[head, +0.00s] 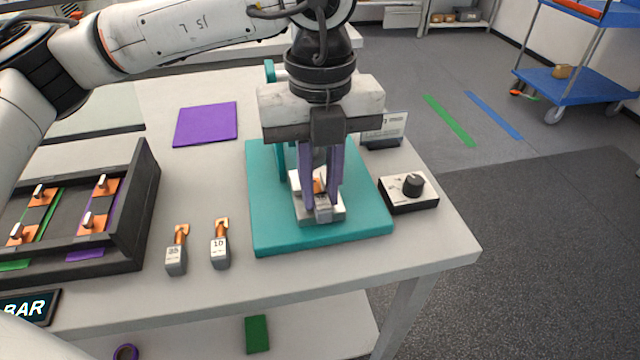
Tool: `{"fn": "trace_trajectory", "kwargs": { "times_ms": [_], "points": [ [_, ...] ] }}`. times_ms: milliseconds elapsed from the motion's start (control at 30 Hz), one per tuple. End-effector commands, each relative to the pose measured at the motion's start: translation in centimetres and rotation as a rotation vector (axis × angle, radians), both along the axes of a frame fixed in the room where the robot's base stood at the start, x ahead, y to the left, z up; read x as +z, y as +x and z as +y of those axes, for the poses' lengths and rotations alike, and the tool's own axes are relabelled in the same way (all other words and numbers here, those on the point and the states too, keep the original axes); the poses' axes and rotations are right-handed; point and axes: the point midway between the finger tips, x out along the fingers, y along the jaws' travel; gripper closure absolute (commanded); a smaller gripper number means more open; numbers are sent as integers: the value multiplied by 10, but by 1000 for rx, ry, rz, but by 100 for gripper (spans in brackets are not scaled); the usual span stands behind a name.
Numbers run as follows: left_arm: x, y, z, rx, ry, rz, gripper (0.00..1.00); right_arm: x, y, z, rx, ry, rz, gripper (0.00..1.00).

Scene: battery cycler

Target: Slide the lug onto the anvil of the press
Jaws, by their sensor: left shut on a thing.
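The press stands on a teal base (375,222) near the right end of the table, partly hidden behind my left gripper. Its anvil, a pale metal block (301,207), sits on the base. My left gripper (322,200) points down over the anvil and is shut on a lug (323,213). The lug's grey handle block faces the front of the table, and a bit of its orange copper shows between the fingers. The lug is at the anvil, but the fingers hide whether it touches or rests on it. My right gripper is not in view.
Two more lugs, marked 35 (176,259) and 10 (220,252), stand left of the press. A black tray (148,215) with copper pieces lies further left. A knob box (408,194) and a small display (386,130) stand at the right. A purple mat (206,124) lies behind.

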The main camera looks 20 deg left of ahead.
Motion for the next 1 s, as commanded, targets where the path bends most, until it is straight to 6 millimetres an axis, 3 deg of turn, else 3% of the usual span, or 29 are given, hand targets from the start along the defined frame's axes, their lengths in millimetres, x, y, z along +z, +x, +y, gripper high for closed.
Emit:
{"fn": "trace_trajectory", "kwargs": {
  "times_ms": [267, 300, 400, 600, 733, 1000],
  "points": [
    [0, 0, 0, 0, 0, 0, 100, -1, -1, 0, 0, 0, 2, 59],
    [0, 0, 0, 0, 0, 0, 78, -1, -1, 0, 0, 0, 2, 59],
    [0, 0, 0, 0, 0, 0, 62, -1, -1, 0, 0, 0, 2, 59],
    [0, 0, 0, 0, 0, 0, 62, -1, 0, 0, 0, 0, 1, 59],
    [0, 0, 0, 0, 0, 0, 43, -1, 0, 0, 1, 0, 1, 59],
    [0, 0, 0, 0, 0, 0, 43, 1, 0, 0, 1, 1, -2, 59]
  ]
}}
